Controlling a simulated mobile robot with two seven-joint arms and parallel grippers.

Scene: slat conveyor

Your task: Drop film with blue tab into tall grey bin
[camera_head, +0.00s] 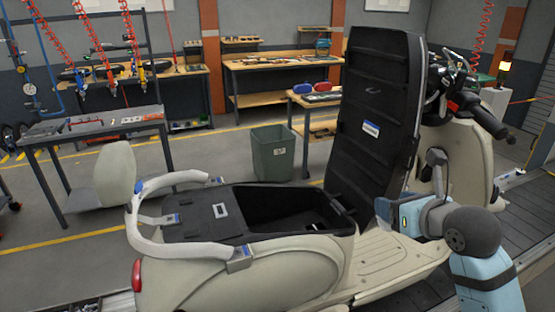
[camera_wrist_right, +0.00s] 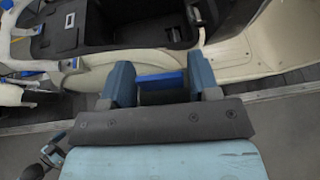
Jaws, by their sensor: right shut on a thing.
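My right gripper (camera_head: 388,214) is beside the scooter, in front of the lower part of the raised black seat. In the right wrist view my right gripper (camera_wrist_right: 153,78) is shut on a blue tab (camera_wrist_right: 162,82), which shows between its two blue fingers. The clear film itself is hard to make out in either view. The tall grey bin (camera_head: 273,155) stands on the floor behind the scooter, well to the left of and beyond the gripper. Its inside is mostly hidden. My left gripper is in neither view.
The cream scooter (camera_head: 230,285) lies between my right gripper and the bin, with its storage well (camera_head: 290,207) open. The raised seat (camera_head: 378,110) stands tall beside the gripper. Workbenches (camera_head: 265,75) stand behind. Floor left of the bin is clear.

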